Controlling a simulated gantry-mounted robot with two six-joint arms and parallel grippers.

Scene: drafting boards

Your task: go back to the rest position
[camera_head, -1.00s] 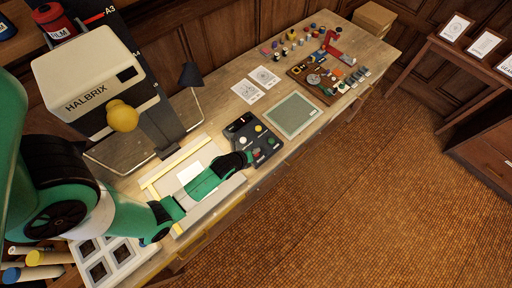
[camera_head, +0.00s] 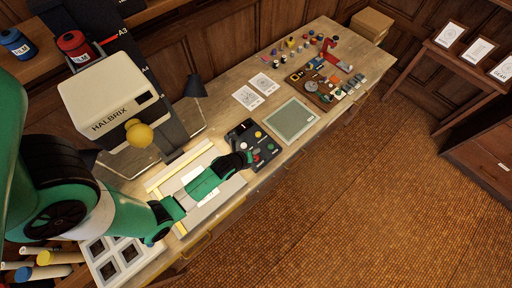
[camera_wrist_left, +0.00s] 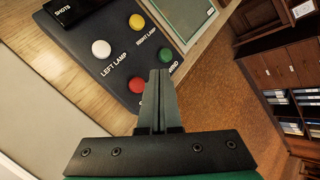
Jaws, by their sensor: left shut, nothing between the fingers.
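My left gripper (camera_head: 250,157) is over the near edge of the dark button panel (camera_head: 240,130), shut and empty. In the left wrist view its fingers (camera_wrist_left: 160,78) are together beside the panel's red button (camera_wrist_left: 137,86) and green button (camera_wrist_left: 164,55). A white button (camera_wrist_left: 101,49), labelled left lamp, and a yellow button (camera_wrist_left: 136,21), labelled right lamp, are farther off. The fingers and gripper body hide part of the panel's lettering. I cannot tell whether the fingertips touch the panel. My right gripper is in neither view.
The HALBRIX copy camera (camera_head: 107,97), with its yellow knob, stands close behind my left arm. A green mat (camera_head: 291,121) and a board of small parts (camera_head: 318,90) lie farther along the bench. A white slotted tray (camera_head: 112,258) is below the arm.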

